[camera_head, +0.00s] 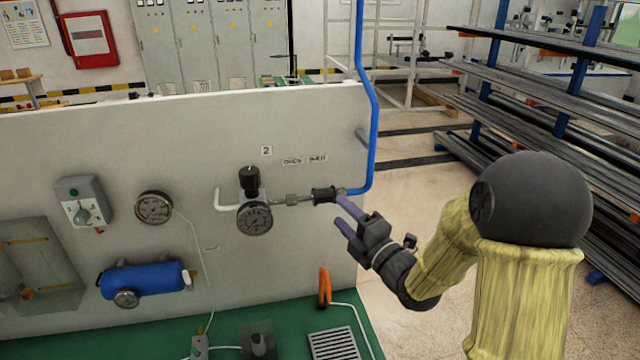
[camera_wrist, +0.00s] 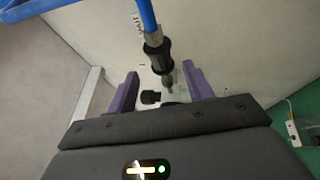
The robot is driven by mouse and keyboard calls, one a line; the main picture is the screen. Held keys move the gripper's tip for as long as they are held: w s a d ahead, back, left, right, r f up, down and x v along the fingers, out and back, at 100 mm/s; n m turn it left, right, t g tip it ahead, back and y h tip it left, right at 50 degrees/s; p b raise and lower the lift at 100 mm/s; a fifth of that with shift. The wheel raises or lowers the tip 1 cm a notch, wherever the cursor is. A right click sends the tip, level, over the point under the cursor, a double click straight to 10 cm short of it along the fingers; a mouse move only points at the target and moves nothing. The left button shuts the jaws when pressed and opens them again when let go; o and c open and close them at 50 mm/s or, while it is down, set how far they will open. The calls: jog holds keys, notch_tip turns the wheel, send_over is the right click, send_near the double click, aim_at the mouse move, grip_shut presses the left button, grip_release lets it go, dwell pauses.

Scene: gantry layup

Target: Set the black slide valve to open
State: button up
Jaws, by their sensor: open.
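The black slide valve (camera_head: 325,195) is a short ribbed black sleeve on the pipe at the right of the white panel. The blue hose joins it on its right side. It also shows in the wrist view (camera_wrist: 158,58), between and beyond the fingers. My gripper (camera_head: 344,214) is open, with two purple fingers just below and right of the valve in the head view. In the wrist view, my gripper (camera_wrist: 158,85) has one finger on each side of the valve's line, apparently not closed on it. Labels (camera_head: 304,160) above the valve are too small to read surely.
A gauge (camera_head: 254,218) with a black knob (camera_head: 249,181) sits left of the valve. The blue hose (camera_head: 372,110) runs up the panel's right edge. A blue tank (camera_head: 142,279) is lower left. A metal rack (camera_head: 560,95) stands at the right; the floor before it is clear.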

aim_at(329, 200)
jog(key=p+x, duration=0.4)
jog(key=x, duration=0.4)
jog(key=shift+w+a+r, duration=0.15)
jog(key=shift+w+r, duration=0.05)
jog(key=shift+w, duration=0.05)
jog(key=shift+w+a, duration=0.25)
jog(key=shift+w, duration=0.05)
jog(key=shift+f, duration=0.1)
jog(key=shift+c, duration=0.2)
grip_shut()
